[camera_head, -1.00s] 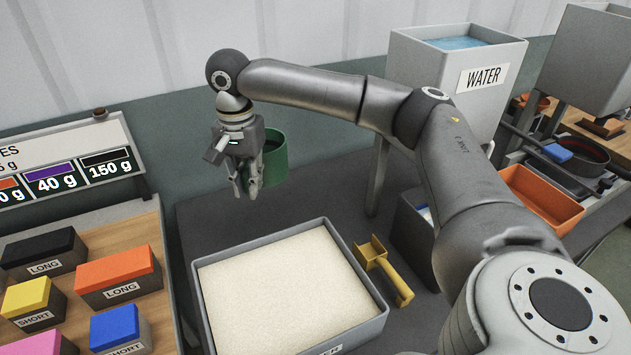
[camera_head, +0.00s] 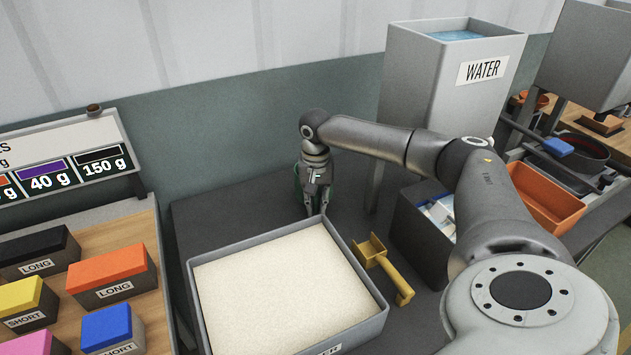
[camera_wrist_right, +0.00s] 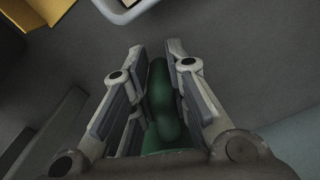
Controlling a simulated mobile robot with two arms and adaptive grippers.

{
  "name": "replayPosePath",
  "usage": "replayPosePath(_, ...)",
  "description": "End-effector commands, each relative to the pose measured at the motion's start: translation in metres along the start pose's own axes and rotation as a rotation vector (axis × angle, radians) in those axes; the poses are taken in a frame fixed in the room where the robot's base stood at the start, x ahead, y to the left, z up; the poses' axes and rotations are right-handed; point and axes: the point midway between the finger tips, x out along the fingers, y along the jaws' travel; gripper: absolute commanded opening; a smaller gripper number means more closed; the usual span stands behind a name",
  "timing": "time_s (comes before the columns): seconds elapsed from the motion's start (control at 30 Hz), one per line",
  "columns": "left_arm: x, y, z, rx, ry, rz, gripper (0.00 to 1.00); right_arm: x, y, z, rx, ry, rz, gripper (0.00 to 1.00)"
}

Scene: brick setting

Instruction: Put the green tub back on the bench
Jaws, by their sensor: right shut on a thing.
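My right gripper (camera_head: 315,208) points down over the dark grey bench (camera_head: 215,220), just behind the tray of pale powder. It is shut on the green tub (camera_head: 297,183). In the right wrist view the tub (camera_wrist_right: 162,100) shows as a green wall between the fingers (camera_wrist_right: 157,55). I cannot tell whether the tub's base touches the bench. My left gripper is not in view.
The powder tray (camera_head: 375,325) and a yellow scoop (camera_head: 385,267) are in front of the gripper. A grey bin (camera_head: 410,235) and the water tank (camera_head: 440,85) stand to the right. Bench left of the gripper is clear. Coloured blocks (camera_head: 110,270) lie at far left.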

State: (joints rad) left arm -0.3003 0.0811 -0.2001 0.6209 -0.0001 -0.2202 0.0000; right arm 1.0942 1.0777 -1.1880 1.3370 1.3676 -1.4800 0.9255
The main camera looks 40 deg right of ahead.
Motion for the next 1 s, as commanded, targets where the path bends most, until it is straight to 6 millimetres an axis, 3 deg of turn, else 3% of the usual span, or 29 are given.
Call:
replayPosePath(0.3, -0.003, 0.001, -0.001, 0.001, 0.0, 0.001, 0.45, 0.037, -0.001, 0.0, 0.001, 0.0, -0.001, 0.0)
replayPosePath(0.7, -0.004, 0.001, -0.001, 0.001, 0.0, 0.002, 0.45, 0.043, 0.0, 0.0, 0.001, 0.0, -0.001, 0.0)
replayPosePath(0.73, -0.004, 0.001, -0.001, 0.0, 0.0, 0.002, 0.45, 0.044, 0.0, 0.0, 0.001, 0.0, -0.001, 0.17)
replayPosePath(0.8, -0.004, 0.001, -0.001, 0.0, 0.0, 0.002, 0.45, 0.044, 0.0, 0.0, 0.001, 0.0, -0.001, 0.26)
replayPosePath(0.9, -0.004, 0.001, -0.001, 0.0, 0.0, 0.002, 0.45, 0.044, 0.0, 0.0, 0.001, 0.0, -0.001, 0.37)
replayPosePath(1.0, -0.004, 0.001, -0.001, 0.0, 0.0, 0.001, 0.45, 0.044, 0.0, 0.0, 0.001, 0.001, -0.001, 0.37)
